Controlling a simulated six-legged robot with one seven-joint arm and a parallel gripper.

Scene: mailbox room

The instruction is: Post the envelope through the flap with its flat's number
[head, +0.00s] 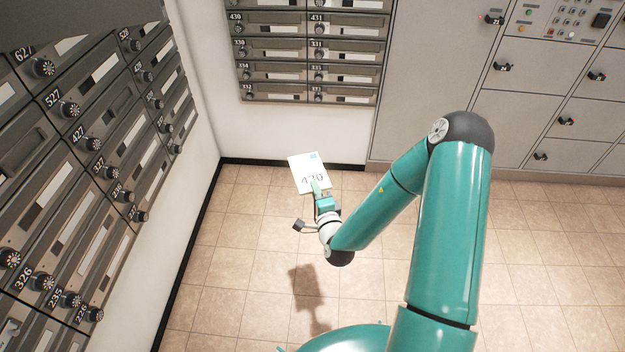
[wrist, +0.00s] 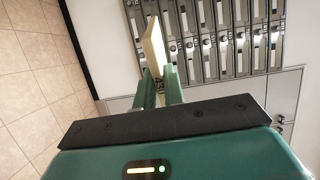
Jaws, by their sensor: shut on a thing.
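The white envelope (head: 305,168) is in my gripper (head: 318,190), held by its near edge above the floor. It has a blue stamp mark and a printed number that looks like 430, though the middle digit could be a 2. In the wrist view the envelope (wrist: 156,48) shows nearly edge-on, beyond the two fingers of my gripper (wrist: 159,82). A flap numbered 430 (head: 268,17) seems to be at the top left of the back-wall mailbox block, well beyond the envelope. The envelope touches no mailbox.
Another mailbox block (head: 85,140) with round dials covers the left wall; its legible labels include 527, 427 and 326. The tiled floor (head: 250,270) is clear.

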